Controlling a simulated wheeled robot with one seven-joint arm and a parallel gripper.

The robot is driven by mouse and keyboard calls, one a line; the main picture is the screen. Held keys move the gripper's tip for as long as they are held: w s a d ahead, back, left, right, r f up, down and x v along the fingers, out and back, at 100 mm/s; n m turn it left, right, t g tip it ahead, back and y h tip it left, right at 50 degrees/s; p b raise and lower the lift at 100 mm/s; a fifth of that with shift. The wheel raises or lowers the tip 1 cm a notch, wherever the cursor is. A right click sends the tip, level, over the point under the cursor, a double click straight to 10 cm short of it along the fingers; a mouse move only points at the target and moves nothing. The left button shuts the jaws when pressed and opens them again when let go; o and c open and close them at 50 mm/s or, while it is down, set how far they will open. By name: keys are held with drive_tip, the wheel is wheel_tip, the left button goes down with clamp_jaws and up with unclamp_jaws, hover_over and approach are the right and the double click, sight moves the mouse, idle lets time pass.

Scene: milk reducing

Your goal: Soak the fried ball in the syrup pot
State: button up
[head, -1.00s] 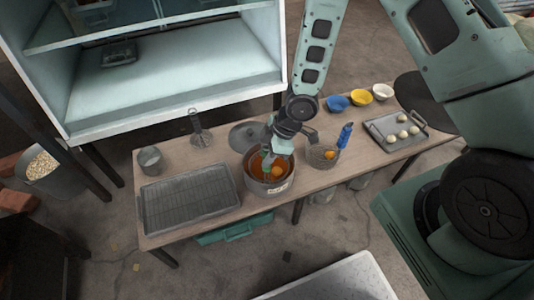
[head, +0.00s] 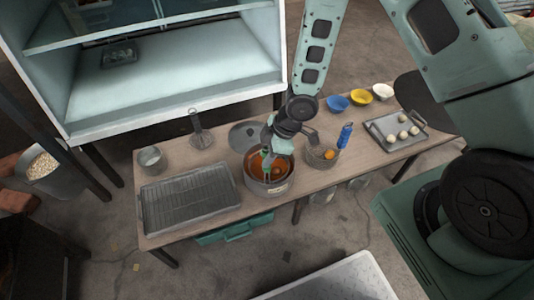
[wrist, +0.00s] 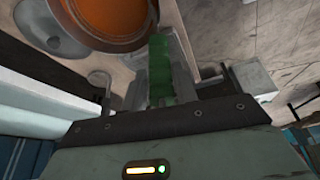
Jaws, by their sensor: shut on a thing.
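The syrup pot (head: 252,187) is a round metal pot with orange-brown syrup (head: 262,168), near the middle of the table. My gripper (head: 268,155) is over it. In the wrist view, my gripper is shut on a green handle (wrist: 159,68), with the syrup (wrist: 110,18) beyond at the top. The handle also shows over the pot in the head view (head: 265,152). What the handle's far end carries is unclear. A small orange fried ball (head: 329,154) lies in a wire basket (head: 316,161) right of the pot. Whether a ball is in the syrup is unclear.
A rack tray (head: 190,203) lies left of the pot, with a metal cup (head: 151,159) and masher (head: 200,138) behind it. A lid (head: 242,134) lies behind the pot. A blue bottle (head: 345,135), three bowls (head: 361,97) and a tray of pale balls (head: 380,127) stand right.

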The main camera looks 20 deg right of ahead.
idle(0.4)
wheel_tip(320, 180, up, 11)
drive_tip(key=p, duration=1)
drive_tip(key=shift+p, duration=0.3)
idle(1.3)
wheel_tip(320, 180, up, 3)
drive_tip(key=p, duration=0.3)
drive_tip(key=shift+r, duration=0.15)
